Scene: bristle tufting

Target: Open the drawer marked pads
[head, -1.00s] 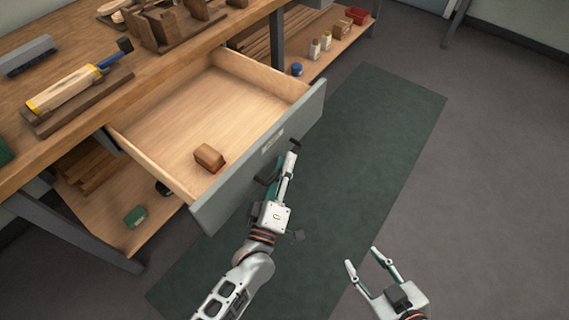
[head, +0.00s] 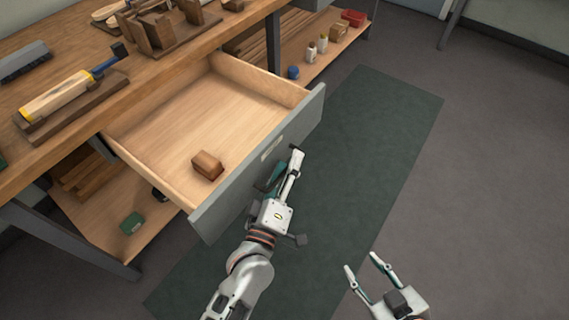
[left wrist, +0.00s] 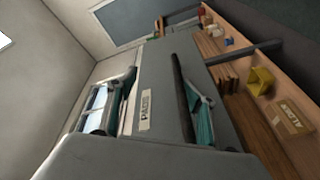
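The drawer (head: 312,112) has a grey front and stands pulled far out from under the bench. A brown block (head: 207,166) lies inside near the front. My left gripper (head: 284,162) is at the outer face of the front, its fingers spread apart. In the left wrist view the dark bar handle (left wrist: 182,90) lies between the fingers, close to the right one; I cannot tell whether they touch. My right gripper (head: 361,261) is open and empty above the floor.
The workbench (head: 75,135) holds a brush-like tool with a yellow-marked handle (head: 62,95) and wooden blocks. A lower shelf (head: 325,60) carries small bottles and boxes. The green mat (head: 385,130) and floor at right are clear.

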